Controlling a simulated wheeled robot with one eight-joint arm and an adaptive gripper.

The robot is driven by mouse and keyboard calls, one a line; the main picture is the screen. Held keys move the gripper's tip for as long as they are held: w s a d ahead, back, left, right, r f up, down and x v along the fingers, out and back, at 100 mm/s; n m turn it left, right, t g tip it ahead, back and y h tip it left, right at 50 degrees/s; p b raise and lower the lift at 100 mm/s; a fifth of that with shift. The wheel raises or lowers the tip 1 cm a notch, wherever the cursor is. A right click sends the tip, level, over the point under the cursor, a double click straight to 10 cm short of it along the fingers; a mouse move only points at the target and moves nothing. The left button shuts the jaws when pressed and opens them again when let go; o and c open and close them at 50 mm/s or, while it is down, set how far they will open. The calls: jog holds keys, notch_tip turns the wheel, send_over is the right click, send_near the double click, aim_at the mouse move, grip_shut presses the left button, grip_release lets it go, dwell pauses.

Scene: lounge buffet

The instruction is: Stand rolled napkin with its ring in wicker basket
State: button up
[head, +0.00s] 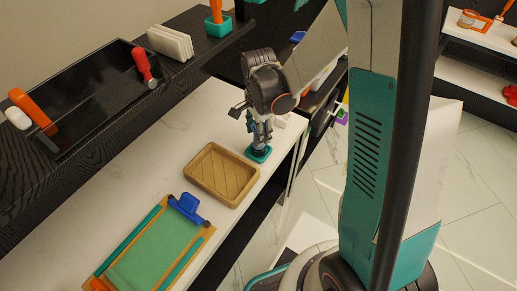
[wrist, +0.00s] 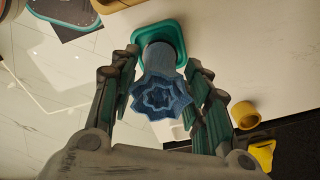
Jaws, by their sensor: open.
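A blue fluted piece with a star-shaped end (wrist: 163,93), which may be the rolled napkin, stands on or in a teal square base (wrist: 152,34). In the head view the teal base (head: 258,155) is on the white counter. My gripper (wrist: 162,62) is open, with one finger on each side of the blue piece. In the head view my gripper (head: 261,141) points down just above the base. I cannot make out a separate ring. A tan rectangular tray (head: 196,179) with low walls lies beside it; nothing in view is clearly a wicker basket.
A clipboard with a green sheet (head: 150,250) lies nearer on the counter (head: 115,185). A dark raised shelf (head: 90,165) runs along the left with an orange-handled tool (head: 32,110), a red-handled tool (head: 142,63) and white slabs (head: 170,42). The tray is empty.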

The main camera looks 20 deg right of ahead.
grip_shut()
jog(key=shift+r, duration=0.15)
jog(key=shift+r+p, duration=2.4)
jog(key=shift+r, duration=1)
